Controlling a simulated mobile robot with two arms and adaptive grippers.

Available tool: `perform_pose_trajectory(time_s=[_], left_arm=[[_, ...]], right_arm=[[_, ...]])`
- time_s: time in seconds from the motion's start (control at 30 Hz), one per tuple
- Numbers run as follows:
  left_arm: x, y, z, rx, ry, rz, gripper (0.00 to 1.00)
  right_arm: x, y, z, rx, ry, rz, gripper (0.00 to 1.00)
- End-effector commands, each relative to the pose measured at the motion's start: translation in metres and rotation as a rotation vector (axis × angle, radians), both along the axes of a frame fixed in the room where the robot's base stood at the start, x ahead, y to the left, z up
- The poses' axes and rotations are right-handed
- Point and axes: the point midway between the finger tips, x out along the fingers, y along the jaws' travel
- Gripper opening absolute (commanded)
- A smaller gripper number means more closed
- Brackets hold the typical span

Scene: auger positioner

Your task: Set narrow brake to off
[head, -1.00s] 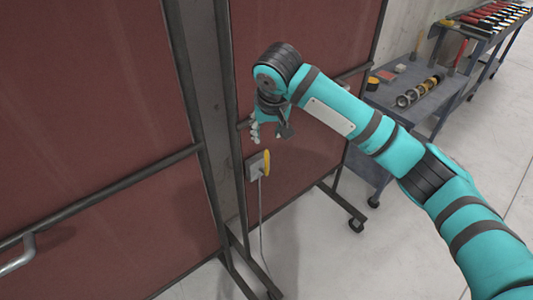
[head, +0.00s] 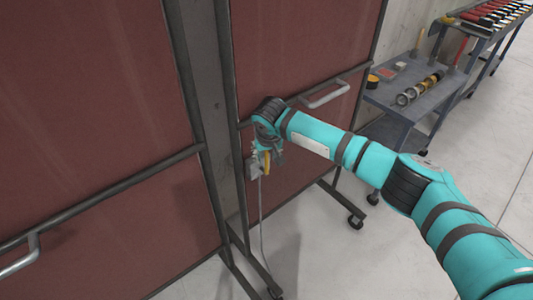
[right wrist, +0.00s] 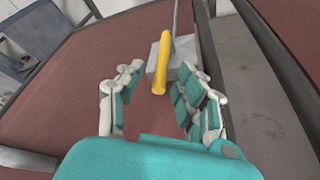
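In the head view the grey box (head: 251,168) is partly covered by my right gripper (head: 263,152), and the yellow handle (head: 266,163) shows just below the fingers. In the right wrist view the yellow handle (right wrist: 161,62) stands between the open fingers of my right gripper (right wrist: 156,95), ahead of the palm, with the grey box (right wrist: 188,52) behind it. I cannot tell whether a finger touches the handle. My left gripper is not in view.
Red panels (head: 90,100) with dark rails and metal handles (head: 328,95) stand around the post. A cable hangs below the box. A wheeled stand foot (head: 356,221) is at lower right. Grey carts with tools (head: 420,90) stand at the back right, with bare floor beside them.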

Motion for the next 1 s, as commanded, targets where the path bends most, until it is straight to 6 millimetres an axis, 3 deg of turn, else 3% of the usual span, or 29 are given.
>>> perform_pose_trajectory(time_s=[0.17,0.43,0.73,1.0], left_arm=[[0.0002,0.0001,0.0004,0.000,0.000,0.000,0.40],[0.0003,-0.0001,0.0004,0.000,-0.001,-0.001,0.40],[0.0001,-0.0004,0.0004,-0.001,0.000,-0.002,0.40],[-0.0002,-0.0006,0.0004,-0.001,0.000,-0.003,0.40]], right_arm=[[0.0045,0.0006,-0.0112,0.000,-0.001,0.001,0.36],[0.0050,0.0004,-0.0126,0.001,-0.001,0.001,0.36],[0.0050,0.0003,-0.0123,0.001,-0.001,0.001,0.00],[0.0050,0.0003,-0.0121,0.000,-0.001,0.001,0.00]])
